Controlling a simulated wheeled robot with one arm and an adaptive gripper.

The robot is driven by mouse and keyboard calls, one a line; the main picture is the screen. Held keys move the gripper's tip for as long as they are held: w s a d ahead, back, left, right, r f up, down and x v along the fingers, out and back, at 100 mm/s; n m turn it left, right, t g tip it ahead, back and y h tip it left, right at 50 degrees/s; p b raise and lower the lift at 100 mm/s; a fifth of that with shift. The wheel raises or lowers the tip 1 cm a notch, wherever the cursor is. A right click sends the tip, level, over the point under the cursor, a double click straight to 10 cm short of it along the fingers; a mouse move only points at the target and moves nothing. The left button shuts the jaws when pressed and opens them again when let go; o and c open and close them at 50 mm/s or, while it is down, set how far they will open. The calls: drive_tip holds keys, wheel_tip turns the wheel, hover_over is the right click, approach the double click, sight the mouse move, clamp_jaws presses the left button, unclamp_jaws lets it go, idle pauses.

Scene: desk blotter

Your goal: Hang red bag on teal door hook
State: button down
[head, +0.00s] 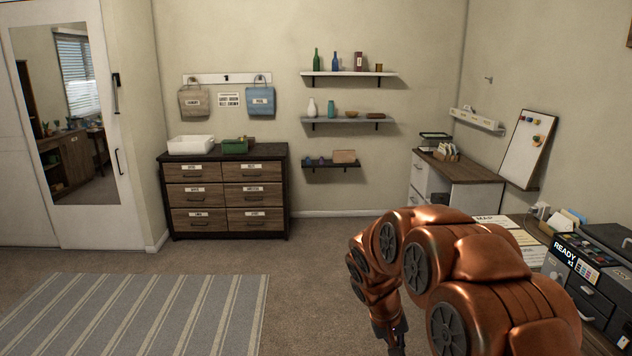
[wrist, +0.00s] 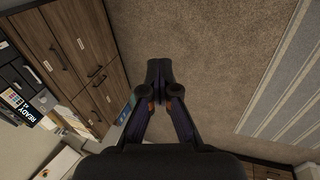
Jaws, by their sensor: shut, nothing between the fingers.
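No red bag shows in either view. No teal hook can be made out; the white door (head: 130,130) at the left has a small black fitting (head: 116,80) and a black handle (head: 118,161). A tan bag (head: 193,103) and a blue bag (head: 261,102) hang from a white wall rail (head: 228,79) at the back. My gripper (wrist: 159,72) is shut and empty above the carpet in the wrist view. In the head view it is partly cut off at the bottom edge, below my copper arm.
A drawer dresser (head: 225,192) stands under the bags, bearing a white bin (head: 191,145) and a green box (head: 235,146). Wall shelves (head: 348,74) hold bottles. A desk with a printer-like machine (head: 590,275) is close at right. A striped rug (head: 140,310) and open carpet lie left.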

drive_tip(key=s+r+y, duration=0.1)
drive_tip(key=s+r, duration=0.2)
drive_tip(key=s, duration=0.8)
drive_tip(key=s+r+g+y, duration=0.1)
drive_tip(key=s+r, duration=0.2)
drive_tip(key=s, duration=0.9)
drive_tip(key=s+r+g+y, duration=0.1)
drive_tip(key=s+r, duration=0.2)
drive_tip(key=s, duration=0.8)
drive_tip(key=shift+s+r+y, duration=0.3)
drive_tip(key=c, duration=1.8)
unclamp_jaws()
drive_tip(key=shift+s+a, duration=0.15)
drive_tip(key=shift+s, duration=0.1)
drive_tip(key=shift+c, duration=0.2)
drive_tip(key=o, duration=0.4)
drive_tip(key=shift+s, duration=0.1)
drive_tip(key=shift+c, duration=0.2)
